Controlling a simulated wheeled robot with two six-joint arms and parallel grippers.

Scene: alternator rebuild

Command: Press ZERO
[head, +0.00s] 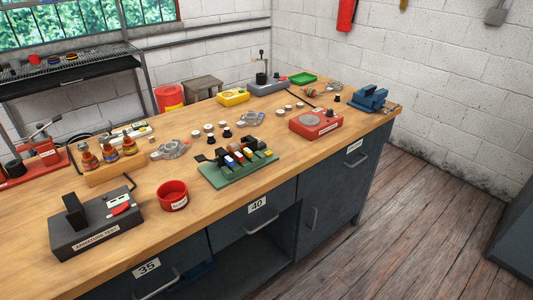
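No button that I can read as ZERO shows; labels are too small. A red device with a round grey plate (316,122) and a small white front label sits near the front edge at the right of the bench. A small black knob-like part (330,113) is at its back right. A yellow box-shaped device (233,97) lies at the back middle. A dark test box (95,222) with a red and white piece on top stands at the front left; its label seems to end in "TEST". Neither of my grippers is in view.
The wooden bench (240,182) holds a green rack (238,170) of coloured parts, a red cup (173,195), a wooden stand (113,167) with copper-wound parts, grey housings, a blue vise (369,99) and a green tray (303,79). Bare wood shows along the front edge.

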